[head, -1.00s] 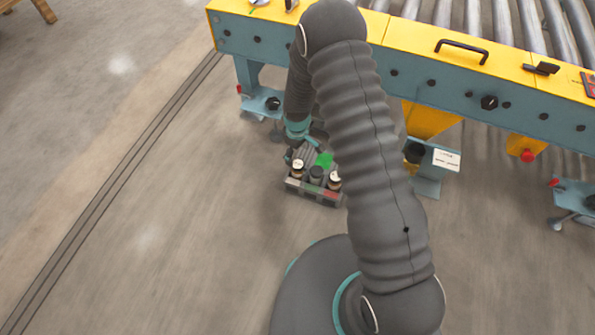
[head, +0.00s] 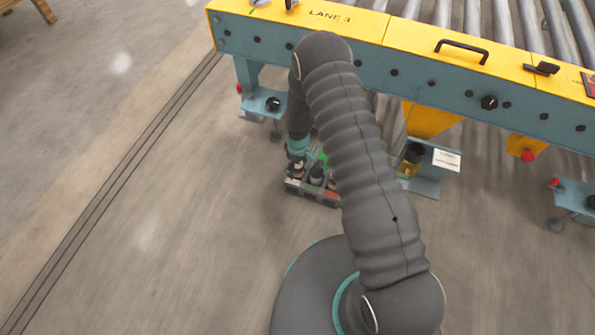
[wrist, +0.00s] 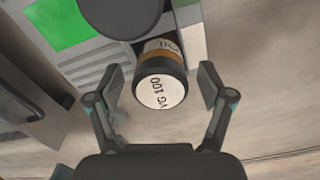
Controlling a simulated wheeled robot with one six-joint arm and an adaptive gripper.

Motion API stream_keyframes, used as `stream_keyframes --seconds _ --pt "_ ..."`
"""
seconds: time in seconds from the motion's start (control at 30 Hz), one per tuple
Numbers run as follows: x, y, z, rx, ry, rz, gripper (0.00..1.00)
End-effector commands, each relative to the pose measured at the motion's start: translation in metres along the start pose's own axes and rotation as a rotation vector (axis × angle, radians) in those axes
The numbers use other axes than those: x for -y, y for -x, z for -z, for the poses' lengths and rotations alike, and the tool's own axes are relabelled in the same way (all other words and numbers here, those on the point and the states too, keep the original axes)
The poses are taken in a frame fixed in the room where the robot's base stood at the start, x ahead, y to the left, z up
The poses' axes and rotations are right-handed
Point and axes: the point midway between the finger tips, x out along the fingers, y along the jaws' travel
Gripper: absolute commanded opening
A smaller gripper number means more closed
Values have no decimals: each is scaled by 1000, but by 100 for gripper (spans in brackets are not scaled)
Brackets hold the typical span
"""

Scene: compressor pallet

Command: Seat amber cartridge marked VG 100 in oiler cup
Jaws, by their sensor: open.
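The cartridge marked VG 100 (wrist: 160,93) has a pale round end with a black rim and an amber band on its side. It stands in a grey caddy (head: 322,201) on the floor, at a corner of it. My gripper (wrist: 162,82) is open, with one finger on each side of this cartridge and visible gaps to both. In the head view my gripper (head: 298,167) is over the caddy's left end and hides the cartridge there. A dark cup with a yellowish lower part (head: 411,158), apparently the oiler cup, sits on a bracket under the conveyor, right of my arm.
A dark round cartridge (head: 316,175) stands beside it in the caddy; a green patch (wrist: 60,22) lies behind. A printed card (head: 447,160) is beside the cup. The yellow and blue conveyor (head: 400,65) spans the back.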

Motion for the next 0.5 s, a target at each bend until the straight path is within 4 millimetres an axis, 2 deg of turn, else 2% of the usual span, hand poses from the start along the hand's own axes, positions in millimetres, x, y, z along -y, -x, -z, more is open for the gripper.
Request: stream_keyframes --seconds 0.1,0.37,0.4,0.5 --pt "0 0 0 0 0 0 78" --pt "0 0 0 0 0 0 13" --pt "0 0 0 0 0 0 8" --pt "0 1 0 0 0 0 8"
